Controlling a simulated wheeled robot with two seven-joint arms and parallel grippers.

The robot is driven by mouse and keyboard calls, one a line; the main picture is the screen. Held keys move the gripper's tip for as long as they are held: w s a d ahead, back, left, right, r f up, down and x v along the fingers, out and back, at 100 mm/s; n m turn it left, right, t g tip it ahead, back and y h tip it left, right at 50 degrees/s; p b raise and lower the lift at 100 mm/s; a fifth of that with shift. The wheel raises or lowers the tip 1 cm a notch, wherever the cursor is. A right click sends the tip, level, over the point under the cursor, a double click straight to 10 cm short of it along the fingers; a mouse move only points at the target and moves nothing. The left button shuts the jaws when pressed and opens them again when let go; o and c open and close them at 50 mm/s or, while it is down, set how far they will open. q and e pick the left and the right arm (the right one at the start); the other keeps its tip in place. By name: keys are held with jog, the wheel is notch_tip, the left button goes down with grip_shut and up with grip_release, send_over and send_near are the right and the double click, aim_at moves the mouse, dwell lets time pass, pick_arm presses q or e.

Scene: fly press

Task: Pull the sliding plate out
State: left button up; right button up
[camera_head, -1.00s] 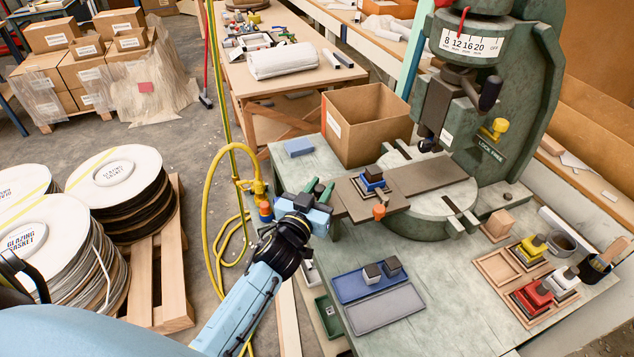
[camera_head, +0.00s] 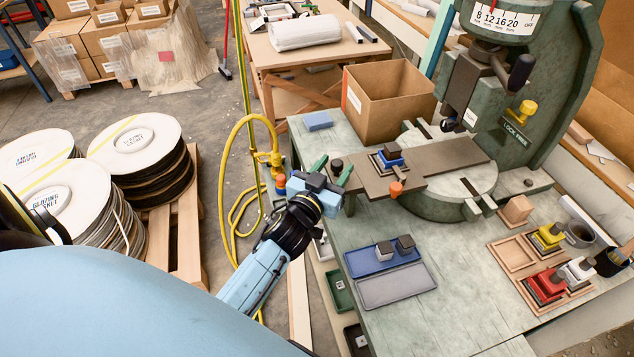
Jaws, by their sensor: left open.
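The sliding plate (camera_head: 442,175) is a flat brown-grey bar. It lies across the round green bed of the press (camera_head: 462,203), its left end reaching toward the table's left edge. A blue block with a dark top (camera_head: 390,156) sits on it, and an orange knob (camera_head: 396,188) is at its front edge. My left gripper (camera_head: 333,168) is at the plate's left end, its green fingers open and apart. A dark round knob (camera_head: 337,163) shows between the fingers; whether they touch it I cannot tell. My right gripper is not in view.
A cardboard box (camera_head: 390,104) stands behind the plate. A yellow hose (camera_head: 232,150) hangs left of the table. Stamps (camera_head: 546,286) stand at the right.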

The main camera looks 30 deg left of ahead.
pick_arm(q)
jog(key=s, duration=1.1)
jog(key=shift+s+d, duration=0.25)
jog(key=shift+d, duration=0.15)
jog(key=s+d+f+m+g+h, duration=0.1)
jog(key=s+f+g, duration=0.2)
jog(key=f, duration=0.7)
jog(key=s+d+f+g, duration=0.2)
jog(key=s+f+g, duration=0.1)
jog(key=f, duration=0.7)
jog(key=s+d+f+m+g+h, duration=0.1)
jog(key=s+f+g, duration=0.15)
jog(key=f, duration=0.75)
jog(key=s+a+f+g, duration=0.1)
jog(key=s+f+g, duration=0.1)
jog(key=s+f, duration=0.3)
jog(key=s+a+f+g, duration=0.1)
jog(key=s+f+g, duration=0.2)
jog(key=s, duration=0.9)
jog(key=s+a+f+m+g, duration=0.1)
jog(key=s+f+g, duration=0.2)
jog(key=s+f, duration=0.5)
jog(key=shift+s+a+f+y, duration=0.25)
jog(key=shift+s+a+y, duration=0.15)
